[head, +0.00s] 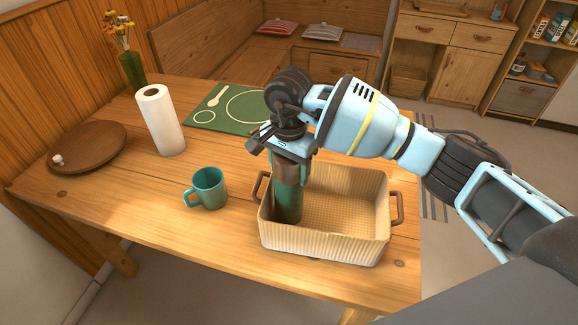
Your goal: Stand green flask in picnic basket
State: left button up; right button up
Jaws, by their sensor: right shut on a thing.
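The green flask (287,201) has a brown upper part and is upright inside the left part of the picnic basket (324,247). The basket is a cream, ribbed, open box with brown side handles, on the wooden table. My right gripper (290,155) comes down from above and is shut on the flask's upper part. The flask's lower end is low in the basket, partly hidden by the front wall, so I cannot tell whether it touches the floor. The right part of the basket is empty. My left gripper is not in view.
A teal mug (208,188) stands left of the basket. A paper towel roll (160,120), a round wooden tray (88,147) and a flower vase (132,70) are farther left. A green placemat (225,112) lies behind. The table's front edge is close to the basket.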

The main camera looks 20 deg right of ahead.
jog(key=o, duration=1.4)
jog(key=shift+f, duration=0.1)
jog(key=shift+o, duration=0.2)
notch_tip(320, 180, up, 12)
jog(key=shift+r, duration=0.15)
